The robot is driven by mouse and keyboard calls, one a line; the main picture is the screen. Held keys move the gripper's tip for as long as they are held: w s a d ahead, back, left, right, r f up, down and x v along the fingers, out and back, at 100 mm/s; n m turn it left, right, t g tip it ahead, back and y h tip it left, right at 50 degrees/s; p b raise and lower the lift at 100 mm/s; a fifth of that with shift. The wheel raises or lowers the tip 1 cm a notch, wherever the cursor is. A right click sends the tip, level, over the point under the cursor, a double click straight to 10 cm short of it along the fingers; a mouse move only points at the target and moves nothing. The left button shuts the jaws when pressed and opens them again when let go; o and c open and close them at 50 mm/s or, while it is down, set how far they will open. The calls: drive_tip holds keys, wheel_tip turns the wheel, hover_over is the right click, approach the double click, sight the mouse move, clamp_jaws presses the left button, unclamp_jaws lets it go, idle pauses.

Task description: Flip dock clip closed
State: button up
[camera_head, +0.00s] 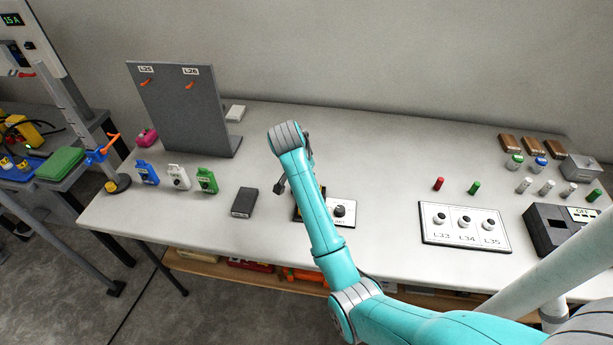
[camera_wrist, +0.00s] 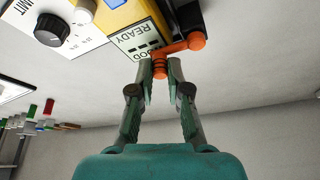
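In the wrist view, an orange L-shaped clip (camera_wrist: 186,45) sits at the edge of a yellow-and-black dock unit (camera_wrist: 115,15) with a label reading READY. My gripper (camera_wrist: 160,68) has its two fingertips close on either side of the clip's near end, and they appear to be touching it. In the head view, my arm hides the clip and most of the dock unit; only a sliver of the unit (camera_head: 296,215) shows left of the arm. My gripper (camera_head: 295,187) is mostly hidden there too.
A white panel with a black knob (camera_head: 340,210) stands just right of the dock unit. A dark box (camera_head: 244,202) lies to the left. A three-knob panel (camera_head: 465,227) is farther right. An upright grey board (camera_head: 185,110) stands at the back left. The back middle of the table is clear.

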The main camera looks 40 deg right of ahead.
drive_tip(key=o, duration=0.3)
drive_tip(key=shift+o, duration=0.2)
